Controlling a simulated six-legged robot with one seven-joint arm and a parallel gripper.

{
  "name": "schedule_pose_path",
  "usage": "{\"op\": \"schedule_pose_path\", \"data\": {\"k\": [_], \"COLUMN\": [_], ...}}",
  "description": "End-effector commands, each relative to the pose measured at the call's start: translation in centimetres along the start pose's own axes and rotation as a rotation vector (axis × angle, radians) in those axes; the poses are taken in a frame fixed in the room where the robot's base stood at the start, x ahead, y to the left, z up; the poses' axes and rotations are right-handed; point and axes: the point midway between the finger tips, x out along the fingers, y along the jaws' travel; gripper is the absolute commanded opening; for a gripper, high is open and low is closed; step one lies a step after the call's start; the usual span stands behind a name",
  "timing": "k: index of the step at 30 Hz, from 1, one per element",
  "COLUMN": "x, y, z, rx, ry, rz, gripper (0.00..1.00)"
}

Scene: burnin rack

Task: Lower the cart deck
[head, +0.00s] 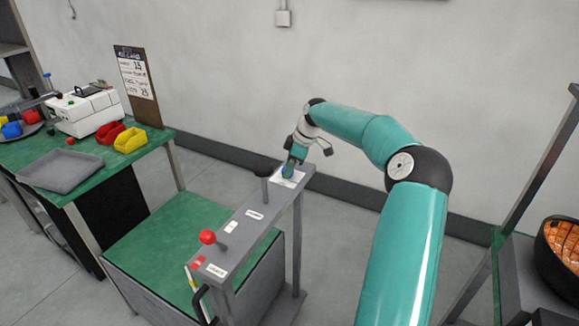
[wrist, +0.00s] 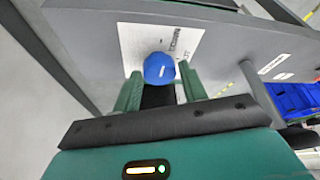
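The cart (head: 190,238) stands in front of me, with a green deck inside a grey frame. A narrow grey top panel (head: 245,225) carries labels, a red-knobbed lever (head: 208,237) at the near end and a black-topped post (head: 263,172) farther back. My gripper (head: 289,170) is at the panel's far end, over a white label plate. In the wrist view a blue round knob (wrist: 159,67) sits between my two green fingers (wrist: 160,82), which appear to touch both its sides. The knob's stem is hidden.
A green-topped bench (head: 100,160) at left holds a grey tray (head: 60,170), red and yellow bins and a white machine. A rack with an orange-filled black basket (head: 563,255) stands at right. The wall is close behind the cart.

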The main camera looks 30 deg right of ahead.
Motion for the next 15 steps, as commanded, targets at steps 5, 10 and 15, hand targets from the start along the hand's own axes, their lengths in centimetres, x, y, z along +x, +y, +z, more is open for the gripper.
{"op": "schedule_pose_path", "data": {"k": [5, 10, 15], "x": [-0.03, -0.05, -0.07], "y": [0.01, 0.00, -0.03], "z": [0.01, 0.01, 0.04], "rx": [0.000, 0.006, 0.041], "ry": [0.000, 0.000, -0.002], "rz": [0.000, 0.003, 0.017], "gripper": [0.13, 0.13, 0.13]}}
